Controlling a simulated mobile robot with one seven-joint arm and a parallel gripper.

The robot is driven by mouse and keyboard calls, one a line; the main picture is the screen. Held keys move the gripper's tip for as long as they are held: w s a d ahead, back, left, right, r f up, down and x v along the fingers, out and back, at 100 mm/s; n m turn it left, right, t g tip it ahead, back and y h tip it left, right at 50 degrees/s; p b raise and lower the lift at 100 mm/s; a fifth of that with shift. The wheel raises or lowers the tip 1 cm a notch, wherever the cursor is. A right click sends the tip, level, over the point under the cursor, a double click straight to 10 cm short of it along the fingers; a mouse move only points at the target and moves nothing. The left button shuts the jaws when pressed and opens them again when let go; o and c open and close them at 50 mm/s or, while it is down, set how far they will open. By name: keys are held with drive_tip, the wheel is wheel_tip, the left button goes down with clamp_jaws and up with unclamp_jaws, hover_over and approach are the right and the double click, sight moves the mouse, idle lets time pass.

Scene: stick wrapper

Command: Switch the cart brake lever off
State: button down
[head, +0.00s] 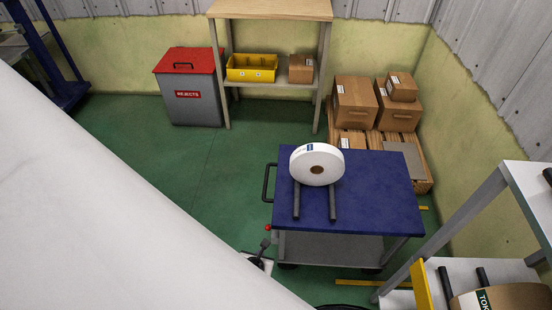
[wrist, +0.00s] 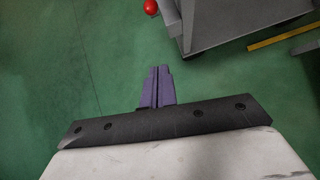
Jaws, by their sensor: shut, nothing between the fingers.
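The blue-topped cart (head: 377,190) stands right of centre in the head view. Its brake lever has a red knob (head: 267,228) at the cart's left side, low near the front corner. The red knob also shows at the top of the wrist view (wrist: 150,7), beside the grey cart body (wrist: 222,22). My gripper (wrist: 159,70) is shut and empty, with its purple fingers together. Its fingertips point toward the knob, with green floor showing between them in the picture. In the head view my gripper is mostly hidden behind my white arm. The lever's base is not clearly visible.
A white roll (head: 317,153) rests on dark bars on the cart top. A black handle (head: 267,182) sticks out at the cart's left. A white shelf with a carton (head: 510,297) stands at right. Green floor (head: 180,160) is clear left of the cart.

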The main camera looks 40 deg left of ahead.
idle(0.3)
drive_tip(key=w+a+f+b, duration=0.4)
drive_tip(key=w+f+b, duration=0.2)
drive_tip(key=w+b, duration=0.3)
drive_tip(key=b, duration=0.3)
drive_tip(key=shift+a, duration=0.15)
drive_tip(key=shift+r, duration=0.15)
drive_tip(key=shift+w+a+r+p, duration=0.25)
drive_tip(key=shift+w+r+p, duration=0.2)
drive_tip(key=shift+p, duration=0.55)
